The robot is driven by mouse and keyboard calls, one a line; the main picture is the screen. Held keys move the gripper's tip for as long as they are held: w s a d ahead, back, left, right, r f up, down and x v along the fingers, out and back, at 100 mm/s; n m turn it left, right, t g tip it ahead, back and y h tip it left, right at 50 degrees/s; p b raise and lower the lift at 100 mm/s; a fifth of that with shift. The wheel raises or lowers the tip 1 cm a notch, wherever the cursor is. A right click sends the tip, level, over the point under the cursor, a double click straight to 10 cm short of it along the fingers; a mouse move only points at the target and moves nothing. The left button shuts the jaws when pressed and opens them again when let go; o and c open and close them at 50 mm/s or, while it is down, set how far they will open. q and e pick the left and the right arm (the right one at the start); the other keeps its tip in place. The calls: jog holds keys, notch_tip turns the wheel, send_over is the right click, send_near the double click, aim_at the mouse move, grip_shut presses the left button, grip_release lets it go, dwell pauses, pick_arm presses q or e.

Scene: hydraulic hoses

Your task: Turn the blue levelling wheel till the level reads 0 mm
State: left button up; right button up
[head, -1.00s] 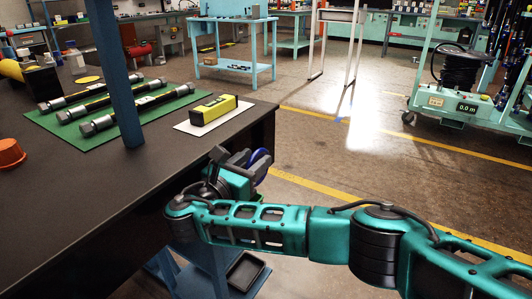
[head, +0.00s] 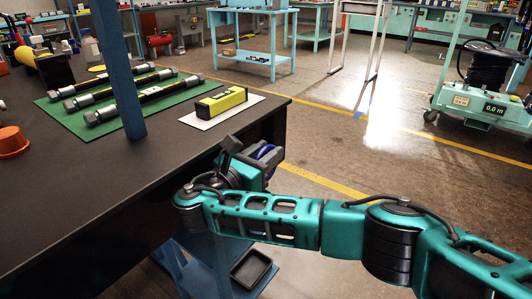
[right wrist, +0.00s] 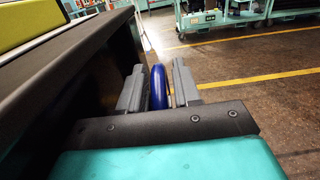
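The blue levelling wheel (head: 266,151) is at the right edge of the black table, mostly hidden behind my right gripper (head: 250,156) in the head view. In the right wrist view, the wheel (right wrist: 158,88) stands edge-on between the two grey fingers of the gripper (right wrist: 159,85). A narrow gap shows beside the wheel, so the fingers look open around it. A yellow and black level (head: 221,103) lies on a white sheet (head: 248,104) near the table corner. Its reading cannot be made out. My left gripper is not in view.
The black table (head: 75,195) carries several hoses (head: 120,98) on a green mat (head: 170,112). A blue post (head: 121,70) rises in front of them. An orange cup (head: 13,141) is at left, a black tray (head: 251,269) below. A cart (head: 470,103) with a display stands right.

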grip_shut()
jog(key=shift+s+t+h+p, duration=0.1)
jog(key=shift+t+h+p, duration=0.2)
jog(key=shift+t+p, duration=0.15)
jog(key=shift+s+a+f+t+h, duration=0.1)
jog(key=shift+a+t+h, duration=0.05)
jog(key=shift+t+h, duration=0.3)
jog(key=shift+s+a+f+t+h, duration=0.1)
jog(key=shift+t+h, duration=0.15)
jog(key=shift+t, duration=0.25)
jog(key=shift+s+a+t+h+b, duration=0.2)
jog(key=shift+t+h+b, duration=0.2)
jog(key=shift+t+h, duration=0.4)
jog(key=shift+d, duration=0.1)
jog(key=shift+o, duration=1.2)
grip_release()
